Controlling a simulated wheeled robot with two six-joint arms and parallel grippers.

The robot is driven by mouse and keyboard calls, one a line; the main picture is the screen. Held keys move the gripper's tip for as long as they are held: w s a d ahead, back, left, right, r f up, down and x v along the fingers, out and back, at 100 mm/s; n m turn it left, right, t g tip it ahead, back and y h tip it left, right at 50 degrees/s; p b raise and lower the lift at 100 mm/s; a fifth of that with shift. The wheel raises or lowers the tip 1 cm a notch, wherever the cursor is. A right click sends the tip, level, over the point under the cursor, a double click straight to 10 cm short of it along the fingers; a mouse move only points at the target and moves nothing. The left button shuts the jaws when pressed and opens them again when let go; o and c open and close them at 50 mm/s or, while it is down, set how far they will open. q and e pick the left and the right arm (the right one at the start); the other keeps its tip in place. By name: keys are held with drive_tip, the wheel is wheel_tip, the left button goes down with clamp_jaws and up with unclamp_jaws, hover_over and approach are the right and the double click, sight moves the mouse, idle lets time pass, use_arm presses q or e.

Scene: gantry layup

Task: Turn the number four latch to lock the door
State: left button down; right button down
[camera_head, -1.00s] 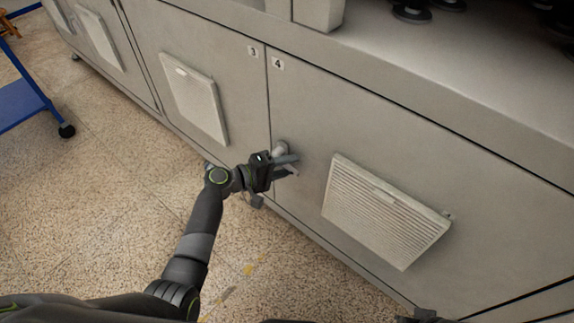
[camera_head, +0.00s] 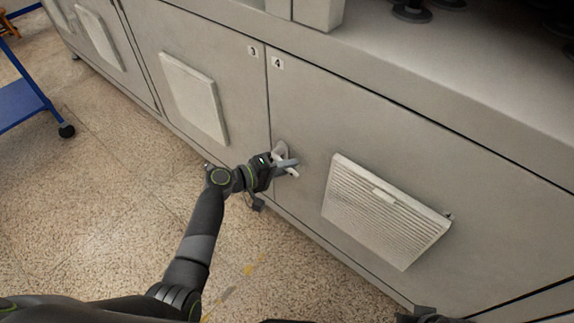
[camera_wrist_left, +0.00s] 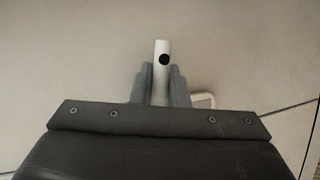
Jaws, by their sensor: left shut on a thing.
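The number four door (camera_head: 320,130) is a grey cabinet panel marked with a "4" label (camera_head: 277,63). Its latch (camera_head: 281,149) is pale and sits at the door's left edge, beside the seam with door three. My left gripper (camera_head: 287,164) is at the latch, its fingers shut on the white handle. In the left wrist view the latch handle (camera_wrist_left: 162,60) is a white bar with a dark round spot, held between the two grey fingers (camera_wrist_left: 161,86). The fingers hide part of the latch.
A louvred vent (camera_head: 385,212) sticks out from door four, right of the latch. Door three (camera_head: 235,60) has another vent (camera_head: 194,98). A blue cart (camera_head: 22,100) stands at the far left. The speckled floor (camera_head: 120,200) in front is clear.

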use_arm(q)
drive_tip(key=shift+f+m+y, duration=0.3)
drive_tip(key=shift+f+m, duration=0.05)
drive_tip(key=shift+m, duration=0.25)
drive_tip(key=shift+w+a+f+m+y, duration=0.1)
drive_tip(key=shift+a+f+m+y, duration=0.1)
drive_tip(key=shift+f+m+y, duration=0.4)
drive_tip(key=shift+w+a+f+m+t+y, duration=0.2)
drive_tip(key=shift+m+t+y, duration=0.2)
drive_tip(key=shift+m, duration=0.3)
use_arm(e)
drive_tip(key=shift+s+r, duration=0.15)
drive_tip(key=shift+r, duration=0.2)
use_arm(q)
drive_tip(key=c, duration=1.4)
unclamp_jaws()
use_arm(e)
drive_tip(key=shift+f, duration=0.1)
